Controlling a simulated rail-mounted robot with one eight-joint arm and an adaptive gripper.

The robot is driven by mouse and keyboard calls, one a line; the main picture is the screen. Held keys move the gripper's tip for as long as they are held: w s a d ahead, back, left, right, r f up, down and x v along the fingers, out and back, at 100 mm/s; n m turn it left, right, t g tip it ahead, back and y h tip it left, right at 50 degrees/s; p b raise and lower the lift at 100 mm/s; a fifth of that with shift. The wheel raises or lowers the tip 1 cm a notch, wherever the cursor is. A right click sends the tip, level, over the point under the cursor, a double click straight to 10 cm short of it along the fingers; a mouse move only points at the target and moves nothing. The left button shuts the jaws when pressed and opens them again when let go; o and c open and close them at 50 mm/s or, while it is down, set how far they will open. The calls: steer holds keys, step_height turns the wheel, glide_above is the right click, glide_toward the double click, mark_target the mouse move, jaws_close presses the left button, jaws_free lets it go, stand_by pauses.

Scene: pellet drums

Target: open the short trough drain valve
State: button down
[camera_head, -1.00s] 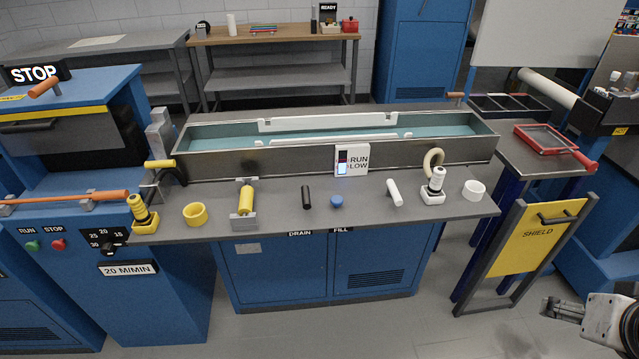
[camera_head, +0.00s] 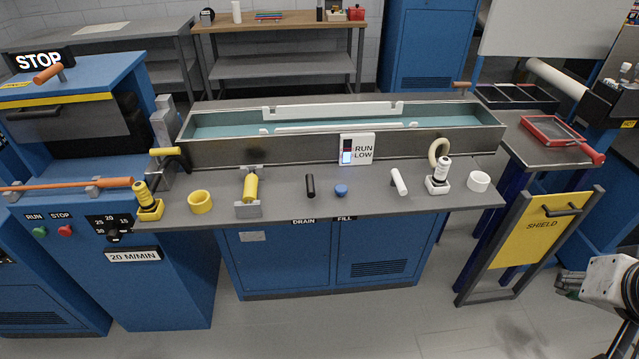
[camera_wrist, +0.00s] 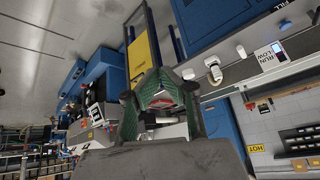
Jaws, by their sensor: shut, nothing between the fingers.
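The long grey trough (camera_head: 270,153) with teal water stands on the bench in the middle of the head view. On the bench front, a short black lever (camera_head: 310,186) sits above the DRAIN label (camera_head: 303,221). A round blue knob (camera_head: 341,190) sits to its right, above the FILL label (camera_head: 344,218). My gripper (camera_head: 566,284) is at the lower right edge of the head view, well away from the lever and low beside the shield stand. In the wrist view its green-sided fingers (camera_wrist: 160,97) are together, with nothing seen between them.
The yellow SHIELD panel (camera_head: 537,229) on its stand is between my gripper and the bench. A white handle (camera_head: 399,182), a white-based bottle (camera_head: 440,176), a white ring (camera_head: 479,181) and a yellow ring (camera_head: 201,202) are on the bench top. A RUN LOW display (camera_head: 356,149) fronts the trough.

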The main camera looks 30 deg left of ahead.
mark_target(310, 186)
steer(key=w+a+r+m+g+y, duration=0.2)
steer(key=w+a+m+g, duration=0.1)
steer(key=w+a, duration=0.7)
steer(key=w+a+r+m+g+y, duration=0.1)
steer(key=w+a+m+g+y, duration=0.15)
steer(key=w+a, duration=0.75)
steer(key=w+a+f+m+g+y, duration=0.1)
steer(key=w+a+f+m+g, duration=0.1)
steer(key=w+a+f, duration=0.2)
steer(key=w+a+f+m+g, duration=0.3)
steer(key=a+f, duration=0.7)
steer(key=a, duration=0.9)
steer(key=shift+w+f+y, duration=0.3)
steer(key=shift+w+y, duration=0.05)
steer(key=shift+w, duration=0.7)
steer(key=shift+g, duration=0.25)
steer(key=p+x, duration=0.1)
steer(key=x, duration=0.8)
steer(key=shift+s, duration=0.1)
steer(key=s+a, duration=0.1)
steer(key=a+f, duration=0.1)
steer(key=shift+s+a+f, duration=0.1)
steer(key=shift+s+a, duration=0.25)
steer(key=shift+s, duration=0.05)
steer(key=shift+s+a+f+p, duration=0.15)
steer(key=shift+s+a+p, duration=0.15)
steer(key=shift+a, duration=0.2)
